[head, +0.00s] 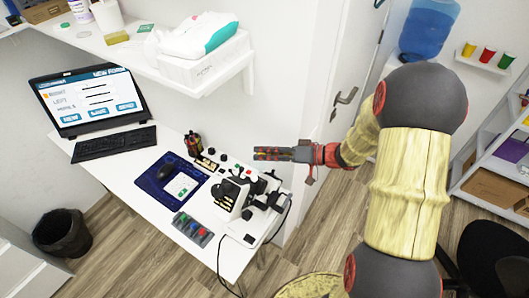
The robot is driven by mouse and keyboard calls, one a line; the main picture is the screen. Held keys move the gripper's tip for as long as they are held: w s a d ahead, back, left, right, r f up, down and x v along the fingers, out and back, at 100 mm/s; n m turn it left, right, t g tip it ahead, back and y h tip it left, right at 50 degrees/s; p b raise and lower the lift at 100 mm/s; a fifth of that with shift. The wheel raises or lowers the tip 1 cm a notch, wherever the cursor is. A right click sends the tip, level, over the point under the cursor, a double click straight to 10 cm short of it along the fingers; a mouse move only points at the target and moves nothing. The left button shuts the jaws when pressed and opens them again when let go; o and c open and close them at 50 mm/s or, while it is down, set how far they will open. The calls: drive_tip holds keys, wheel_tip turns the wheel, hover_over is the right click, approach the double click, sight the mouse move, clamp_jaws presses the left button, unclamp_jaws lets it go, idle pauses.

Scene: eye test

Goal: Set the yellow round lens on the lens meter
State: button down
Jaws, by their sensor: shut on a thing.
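My gripper (258,153) is above the back right part of the white desk, pointing left. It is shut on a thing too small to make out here. The lens meter (232,194), a white and black device, stands on the desk below and slightly left of my gripper, apart from it. I cannot make out the yellow round lens in this view. A grey tray (205,239) with small red, blue and green pieces lies on the desk in front of the lens meter.
A dark blue mat (150,186) with a mouse and a card lies left of the lens meter. A laptop (90,100) and keyboard (114,144) are at the back left. A wall shelf (205,88) overhangs the desk's back.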

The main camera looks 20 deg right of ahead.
sight(259, 165)
drive_tip(key=shift+s+a+f+b, duration=0.3)
drive_tip(key=shift+f+b, duration=0.25)
drive_tip(key=shift+b, duration=0.25)
drive_tip(key=shift+s+a+f+b, duration=0.15)
drive_tip(key=shift+a+f+b, duration=0.2)
drive_tip(key=shift+f+b, duration=0.3)
drive_tip(key=shift+s+a+f+b, duration=0.3)
drive_tip(key=shift+f+b, duration=0.15)
drive_tip(key=shift+b, duration=0.45)
drive_tip(key=shift+s+a+f, duration=0.1)
drive_tip(key=shift+a, duration=0.1)
drive_tip(key=shift+s+a+f+p, duration=0.1)
drive_tip(key=shift+s+a+f, duration=0.15)
drive_tip(key=shift+f, duration=0.25)
drive_tip(key=shift+s+a+f+p, duration=0.1)
drive_tip(key=shift+s+a+f, duration=0.1)
drive_tip(key=shift+a+f, duration=0.2)
drive_tip(key=shift+s+a+f+p, duration=0.1)
drive_tip(key=shift+s+a+f, duration=0.15)
drive_tip(key=shift+f, duration=0.3)
drive_tip(key=shift+s+d+p, duration=0.1)
drive_tip(key=shift+s+p, duration=0.05)
drive_tip(key=shift+p, duration=0.55)
drive_tip(key=shift+s+f, duration=0.15)
drive_tip(key=shift+f, duration=0.3)
drive_tip(key=c, duration=1.8)
unclamp_jaws()
